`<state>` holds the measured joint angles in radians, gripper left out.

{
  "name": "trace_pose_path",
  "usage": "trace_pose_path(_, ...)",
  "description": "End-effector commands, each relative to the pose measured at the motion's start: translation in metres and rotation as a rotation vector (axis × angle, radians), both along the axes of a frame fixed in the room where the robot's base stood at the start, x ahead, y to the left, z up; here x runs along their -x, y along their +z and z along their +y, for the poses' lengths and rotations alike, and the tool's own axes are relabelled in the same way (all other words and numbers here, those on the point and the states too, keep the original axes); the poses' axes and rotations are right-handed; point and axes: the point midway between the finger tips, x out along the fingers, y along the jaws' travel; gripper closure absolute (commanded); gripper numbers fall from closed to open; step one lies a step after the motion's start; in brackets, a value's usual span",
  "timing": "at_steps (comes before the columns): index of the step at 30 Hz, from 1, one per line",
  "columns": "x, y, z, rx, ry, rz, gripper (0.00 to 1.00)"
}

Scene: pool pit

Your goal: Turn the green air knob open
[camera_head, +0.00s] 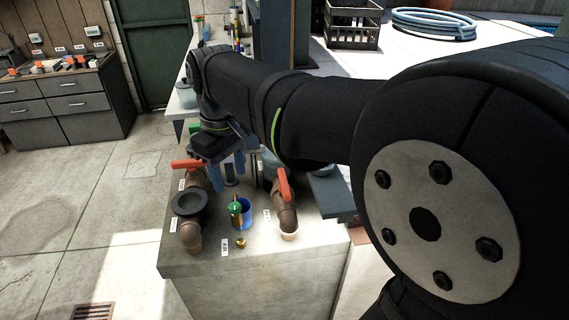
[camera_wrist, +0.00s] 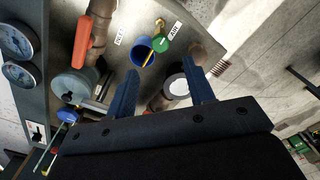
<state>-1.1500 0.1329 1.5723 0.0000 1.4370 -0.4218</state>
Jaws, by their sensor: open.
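The green air knob (camera_head: 236,206) is a small round handle with brass beneath it, on the concrete block in front of a blue cup (camera_head: 247,212). In the wrist view the green knob (camera_wrist: 161,43) shows beyond the fingertips, beside the blue cup (camera_wrist: 142,52) and a label that seems to read AIR (camera_wrist: 176,29). My gripper (camera_head: 227,178) hangs above and behind the knob, its blue fingers pointing down. In the wrist view the gripper (camera_wrist: 161,66) is open, with nothing held between its fingers. The knob's exact turn is too small to tell.
Pipes with orange-red handles stand on both sides, one left (camera_head: 187,164) and one right (camera_head: 284,186). A dark flange (camera_head: 189,203) sits at left. A small brass fitting (camera_head: 241,243) is near the block's front. Gauges (camera_wrist: 18,40) show at left in the wrist view.

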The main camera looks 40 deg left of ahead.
Motion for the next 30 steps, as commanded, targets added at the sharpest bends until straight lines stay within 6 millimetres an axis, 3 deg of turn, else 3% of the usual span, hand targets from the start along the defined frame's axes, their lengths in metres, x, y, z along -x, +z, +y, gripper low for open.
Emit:
trace_pose_path(6,0.000,-0.047,-0.001,0.004,-0.001,0.002,0.51)
trace_pose_path(12,0.000,-0.074,0.000,0.001,-0.001,0.001,0.51)
trace_pose_path(25,0.000,-0.083,0.000,-0.001,-0.001,0.000,0.51)
trace_pose_path(30,0.000,-0.083,0.000,-0.001,-0.001,0.000,0.85)
